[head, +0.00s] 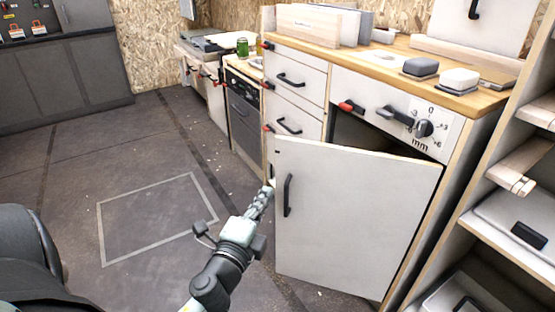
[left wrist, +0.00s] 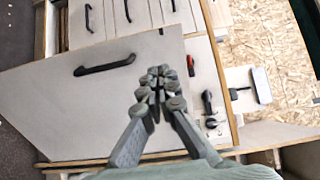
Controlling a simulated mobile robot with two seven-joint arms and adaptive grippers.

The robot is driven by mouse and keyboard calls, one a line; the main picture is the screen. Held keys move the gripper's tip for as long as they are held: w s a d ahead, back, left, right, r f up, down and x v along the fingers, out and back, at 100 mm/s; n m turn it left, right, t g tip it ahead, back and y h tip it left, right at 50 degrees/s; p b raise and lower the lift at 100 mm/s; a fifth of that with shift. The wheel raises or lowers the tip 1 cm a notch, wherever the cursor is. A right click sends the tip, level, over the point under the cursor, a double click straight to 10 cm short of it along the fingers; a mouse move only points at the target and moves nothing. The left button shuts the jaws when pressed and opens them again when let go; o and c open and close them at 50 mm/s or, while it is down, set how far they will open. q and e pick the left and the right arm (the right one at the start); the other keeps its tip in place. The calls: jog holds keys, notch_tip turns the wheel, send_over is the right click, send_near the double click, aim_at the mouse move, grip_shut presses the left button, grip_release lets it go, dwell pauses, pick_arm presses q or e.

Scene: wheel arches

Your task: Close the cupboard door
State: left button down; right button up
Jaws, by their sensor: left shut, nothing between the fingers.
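The white cupboard door (head: 350,215) stands partly open below the worktop, with a dark gap showing above its top edge. It has a black vertical handle (head: 288,195) near its left edge. My left gripper (head: 266,192) is shut and empty, close to the door's free left edge and left of the handle. In the left wrist view the shut fingers (left wrist: 160,80) show in front of the door (left wrist: 110,95), with the handle (left wrist: 105,64) to their left. I cannot tell whether the fingers touch the door. My right gripper is not in view.
Above the door is a panel with a black knob (head: 424,128) and a red latch (head: 351,106). White drawers (head: 297,85) stand to the left. Open shelves (head: 510,215) stand close on the right. The floor (head: 150,215) at left is clear.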

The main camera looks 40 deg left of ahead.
aim_at(287, 156)
pick_arm(q)
jog(key=p+x, duration=0.2)
jog(key=x, duration=1)
jog(key=shift+w+a+p, duration=0.15)
jog(key=shift+w+p, duration=0.15)
jog(key=shift+w, duration=0.05)
jog(key=shift+w+a, duration=0.15)
jog(key=shift+w, duration=0.3)
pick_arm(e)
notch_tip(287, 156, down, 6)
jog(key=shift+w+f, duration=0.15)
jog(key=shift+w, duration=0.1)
pick_arm(q)
jog(key=shift+w, duration=0.1)
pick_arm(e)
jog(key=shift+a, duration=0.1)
